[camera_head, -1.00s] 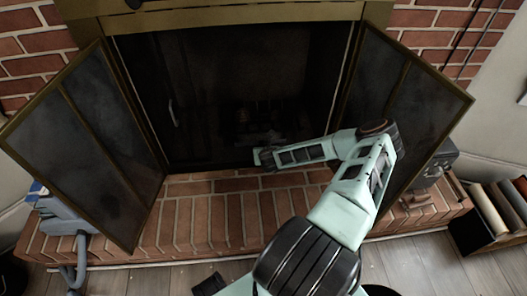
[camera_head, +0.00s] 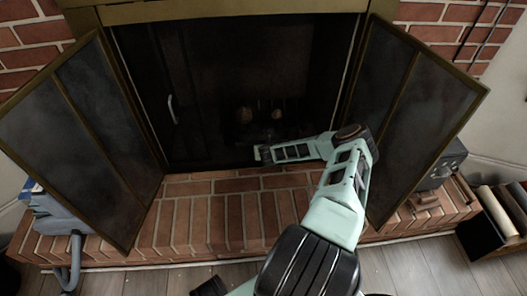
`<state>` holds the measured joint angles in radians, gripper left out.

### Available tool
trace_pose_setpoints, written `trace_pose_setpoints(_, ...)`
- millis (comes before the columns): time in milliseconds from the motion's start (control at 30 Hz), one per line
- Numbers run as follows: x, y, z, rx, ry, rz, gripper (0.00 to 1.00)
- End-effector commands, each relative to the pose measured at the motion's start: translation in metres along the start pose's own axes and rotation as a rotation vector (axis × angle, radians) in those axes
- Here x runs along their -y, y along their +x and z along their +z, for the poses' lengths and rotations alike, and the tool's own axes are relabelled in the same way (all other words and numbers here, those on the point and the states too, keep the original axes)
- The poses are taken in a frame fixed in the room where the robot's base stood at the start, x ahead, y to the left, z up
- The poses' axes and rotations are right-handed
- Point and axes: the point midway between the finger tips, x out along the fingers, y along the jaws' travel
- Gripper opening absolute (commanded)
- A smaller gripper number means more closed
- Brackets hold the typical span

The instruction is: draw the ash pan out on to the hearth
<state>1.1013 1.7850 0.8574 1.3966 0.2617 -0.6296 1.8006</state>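The ash pan cannot be made out in the dark firebox (camera_head: 200,75) in the head view. Two round brownish shapes, perhaps log ends (camera_head: 244,115), show faintly at the back of the firebox. My arm reaches up from the bottom over the brick hearth (camera_head: 180,225), then bends left across the firebox opening. My gripper (camera_head: 265,147) is at the end of that link, low at the opening's front edge. Its fingers are lost in the dark, so I cannot tell whether they are open or hold anything.
The left glass door (camera_head: 85,140) and right glass door (camera_head: 415,110) stand swung open. A blue-grey appliance with a hose (camera_head: 62,218) sits at the hearth's left end. A dark box (camera_head: 440,168) stands at the right end, near a holder of rolls (camera_head: 495,215). The hearth's middle is clear.

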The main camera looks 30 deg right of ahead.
Motion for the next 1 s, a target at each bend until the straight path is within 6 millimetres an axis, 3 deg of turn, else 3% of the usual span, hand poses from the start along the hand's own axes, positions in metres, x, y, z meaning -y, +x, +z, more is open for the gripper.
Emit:
trace_pose_setpoints(367,-0.0005,0.0032,0.0005,0.000,0.000,0.001,0.37)
trace_pose_setpoints(700,-0.0003,0.0031,0.0005,0.000,-0.001,0.001,0.00)
trace_pose_setpoints(1000,-0.0001,0.0032,0.0006,0.000,-0.001,0.001,0.00)
